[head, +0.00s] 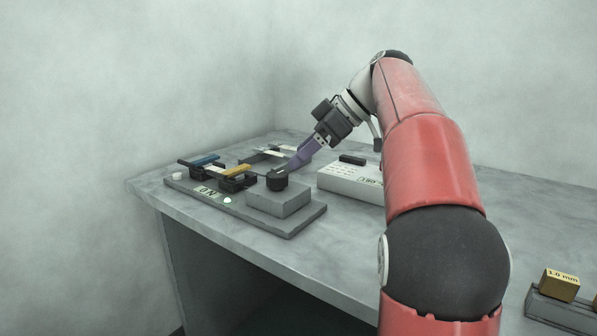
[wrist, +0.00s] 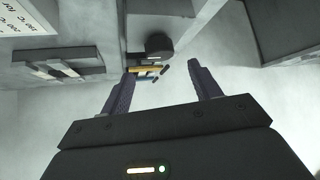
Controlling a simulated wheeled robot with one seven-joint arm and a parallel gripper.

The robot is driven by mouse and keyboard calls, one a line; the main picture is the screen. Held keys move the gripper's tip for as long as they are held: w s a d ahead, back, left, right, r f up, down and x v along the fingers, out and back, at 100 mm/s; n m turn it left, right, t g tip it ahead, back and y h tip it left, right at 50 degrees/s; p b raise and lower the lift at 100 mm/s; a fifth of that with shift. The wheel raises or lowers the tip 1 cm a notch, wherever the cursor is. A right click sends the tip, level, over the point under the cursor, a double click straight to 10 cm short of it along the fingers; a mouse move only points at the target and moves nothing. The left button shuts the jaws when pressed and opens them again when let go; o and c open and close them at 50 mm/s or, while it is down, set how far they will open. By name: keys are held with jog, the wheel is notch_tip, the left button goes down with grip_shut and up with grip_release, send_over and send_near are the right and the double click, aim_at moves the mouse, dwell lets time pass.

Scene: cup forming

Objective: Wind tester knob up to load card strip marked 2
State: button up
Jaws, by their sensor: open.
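The tester (head: 300,221) is a grey plate on the bench, with a black round knob (head: 277,181) on a grey block at its right end. Clamps with a blue bar (head: 205,160) and a yellow bar (head: 236,171) stand at its left, beside a small display (head: 208,191). My gripper (head: 291,167) has purple fingers, open and empty, slanting down just behind or above the knob; contact cannot be told. In the wrist view the knob (wrist: 159,44) shows beyond the open fingertips, apart from them. No strip mark 2 is readable.
A white box (head: 350,181) with printed temperatures stands right of the tester. A dark rack with pale strips (head: 268,154) lies behind the tester. A holder with a gold block (head: 560,284) marked 1.0 mm stands at the far right. The bench front (head: 240,238) is clear.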

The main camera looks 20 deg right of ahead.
aim_at(280, 174)
jog(key=b+x, duration=0.1)
jog(key=x, duration=0.6)
jog(key=shift+w+a+f, duration=0.1)
jog(key=shift+a+f, duration=0.05)
jog(key=shift+f, duration=0.05)
jog(key=c, duration=1)
